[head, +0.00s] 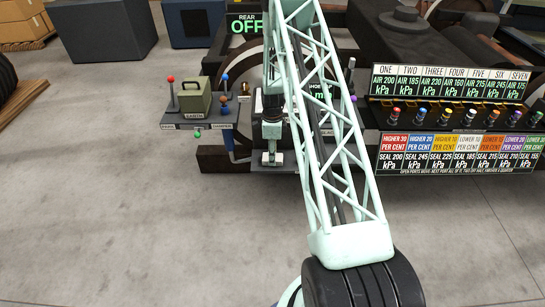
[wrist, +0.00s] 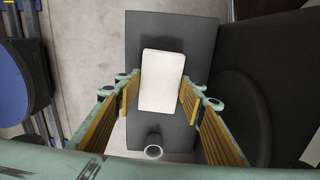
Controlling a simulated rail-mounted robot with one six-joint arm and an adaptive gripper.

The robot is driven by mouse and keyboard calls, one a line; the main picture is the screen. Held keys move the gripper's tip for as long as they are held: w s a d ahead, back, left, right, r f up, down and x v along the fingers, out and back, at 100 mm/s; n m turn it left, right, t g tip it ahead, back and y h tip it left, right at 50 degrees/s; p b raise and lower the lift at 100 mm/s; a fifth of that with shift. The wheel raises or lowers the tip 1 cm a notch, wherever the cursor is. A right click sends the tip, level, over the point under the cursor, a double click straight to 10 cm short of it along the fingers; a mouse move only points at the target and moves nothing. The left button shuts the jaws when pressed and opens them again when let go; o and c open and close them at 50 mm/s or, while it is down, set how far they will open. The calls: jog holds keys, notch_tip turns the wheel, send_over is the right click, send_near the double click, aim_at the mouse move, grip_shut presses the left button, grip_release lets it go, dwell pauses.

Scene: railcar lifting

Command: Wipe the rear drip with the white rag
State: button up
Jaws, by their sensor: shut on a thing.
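My gripper (wrist: 158,92) is shut on the white rag (wrist: 162,78), a pale block-like piece between its two orange-padded fingers. In the wrist view, the rag is in front of a dark grey surface; whether it touches that surface I cannot tell. In the head view, my gripper (head: 272,152) hangs at the middle of the machine's front edge, below my lattice arm, with a pale piece at its tip. I cannot make out the rear drip in either view.
A REAR OFF sign (head: 245,26) stands at the back. A shelf with a green box (head: 194,97) and coloured knobs is left of my gripper. Pressure labels (head: 450,82) and coloured valves are at right. A short open-ended tube (wrist: 153,151) is below the rag. The front floor is clear.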

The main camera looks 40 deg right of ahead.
aim_at(267, 153)
jog(key=shift+w+d+f+b, duration=0.15)
jog(key=shift+w+d+b, duration=0.15)
jog(key=shift+w+d, duration=0.65)
jog(key=shift+w+d+r, duration=0.25)
jog(key=shift+w+d, duration=0.1)
jog(key=shift+w, duration=0.2)
jog(key=shift+w+a+r, duration=0.1)
jog(key=shift+w+a, duration=0.1)
jog(key=shift+w, duration=0.1)
jog(key=shift+w+a+r, duration=0.1)
jog(key=shift+w+a, duration=0.35)
jog(key=shift+a, duration=0.1)
jog(key=shift+s+a, duration=0.15)
jog(key=shift+a, duration=0.2)
jog(key=shift+s+a, duration=0.4)
jog(key=shift+a, duration=0.05)
jog(key=shift+s+a+f, duration=0.15)
jog(key=shift+s+a, duration=0.1)
jog(key=shift+s, duration=0.3)
jog(key=shift+s+a+f, duration=0.1)
jog(key=shift+s+a, duration=0.1)
jog(key=shift+s, duration=0.35)
